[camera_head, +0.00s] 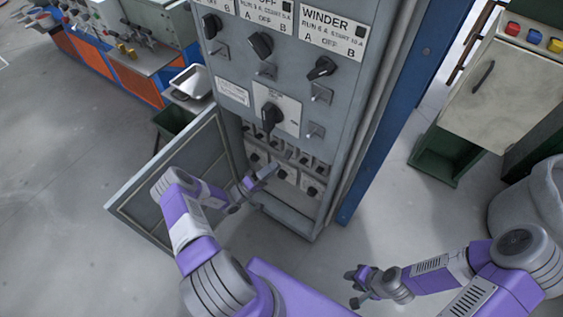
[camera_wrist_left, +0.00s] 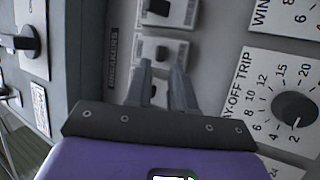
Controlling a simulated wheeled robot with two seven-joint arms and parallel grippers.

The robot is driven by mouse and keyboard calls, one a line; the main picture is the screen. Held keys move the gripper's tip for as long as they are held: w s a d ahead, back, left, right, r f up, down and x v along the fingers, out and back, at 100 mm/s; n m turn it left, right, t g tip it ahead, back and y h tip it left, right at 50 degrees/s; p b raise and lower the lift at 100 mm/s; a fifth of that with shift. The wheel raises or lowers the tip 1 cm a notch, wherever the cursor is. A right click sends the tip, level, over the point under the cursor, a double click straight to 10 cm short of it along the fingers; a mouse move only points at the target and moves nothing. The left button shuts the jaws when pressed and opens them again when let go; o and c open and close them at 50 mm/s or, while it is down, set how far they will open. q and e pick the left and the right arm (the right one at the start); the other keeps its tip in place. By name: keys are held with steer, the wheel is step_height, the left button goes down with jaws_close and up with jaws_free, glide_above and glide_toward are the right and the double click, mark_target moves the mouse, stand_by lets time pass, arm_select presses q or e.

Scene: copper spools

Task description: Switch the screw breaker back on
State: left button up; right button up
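The grey cabinet (camera_head: 350,75) stands open at its lower part. Inside is a row of small black breakers (camera_head: 290,153); their labels are too small to read, so I cannot tell which is the screw one. My left gripper (camera_head: 262,176) reaches into this opening. In the left wrist view its two fingers (camera_wrist_left: 160,72) stand apart over the breaker row. One breaker (camera_wrist_left: 160,52) shows just beyond the fingertips, and another dark switch shows between the fingers. I cannot tell whether a finger touches it. My right gripper (camera_head: 353,288) hangs over the floor, open and empty.
The open cabinet door (camera_head: 180,165) swings out to the left. A trip dial (camera_wrist_left: 294,108) sits beside the breakers in the left wrist view. A large rotary switch (camera_head: 271,115) sits above the opening. A beige box with coloured buttons (camera_head: 500,80) stands right.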

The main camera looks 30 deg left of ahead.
mark_target(290, 151)
arm_select(q)
steer(key=shift+b+x, duration=0.3)
steer(key=shift+x, duration=1.85)
jaws_close()
